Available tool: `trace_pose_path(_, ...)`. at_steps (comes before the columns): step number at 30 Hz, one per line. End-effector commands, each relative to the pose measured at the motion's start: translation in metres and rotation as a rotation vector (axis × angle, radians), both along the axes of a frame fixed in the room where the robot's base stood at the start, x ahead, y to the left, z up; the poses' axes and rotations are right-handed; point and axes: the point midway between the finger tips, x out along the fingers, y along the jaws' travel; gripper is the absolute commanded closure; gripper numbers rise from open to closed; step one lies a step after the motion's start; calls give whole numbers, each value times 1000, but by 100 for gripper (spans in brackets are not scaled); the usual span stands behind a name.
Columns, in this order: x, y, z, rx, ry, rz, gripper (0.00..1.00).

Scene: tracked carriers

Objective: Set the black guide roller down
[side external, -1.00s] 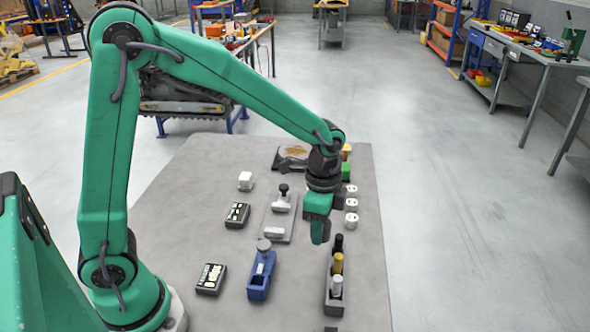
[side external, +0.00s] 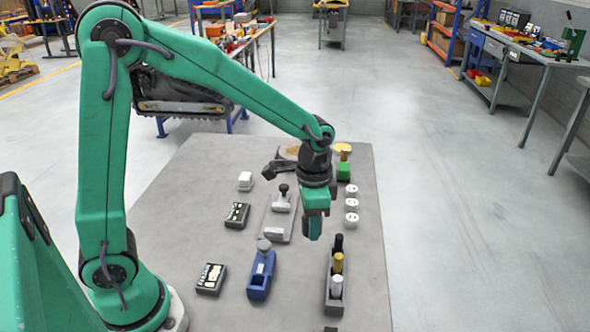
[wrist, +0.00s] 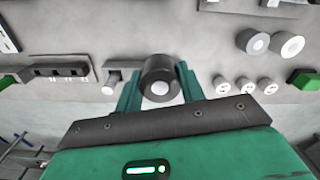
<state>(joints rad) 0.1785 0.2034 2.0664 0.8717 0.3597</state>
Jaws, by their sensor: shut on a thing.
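The black guide roller (wrist: 147,67) is a short dark cylinder with a pale round centre, seen end-on in the wrist view. My gripper (wrist: 158,80) is shut on it, with one green finger on each side. In the side view my gripper (side external: 313,230) points down over the right part of the grey mat, behind the dark rack and right of the light grey fixture. The roller cannot be made out there. I cannot tell from these views whether the roller touches anything below.
The dark rack (side external: 326,296) holds black, gold and white cylinders. A blue fixture (side external: 257,284), a light grey fixture (side external: 278,235) and two dark boxes (side external: 237,215) stand to the left. Three white pieces (side external: 351,204) and a green block (side external: 344,172) line the right. The mat's left part (side external: 190,190) is clear.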

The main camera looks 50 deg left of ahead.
Motion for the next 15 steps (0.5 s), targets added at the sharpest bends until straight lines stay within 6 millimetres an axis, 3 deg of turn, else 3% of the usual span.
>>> trace_pose_path(15, -14, 24, 7, -1, -1, 638, 90)
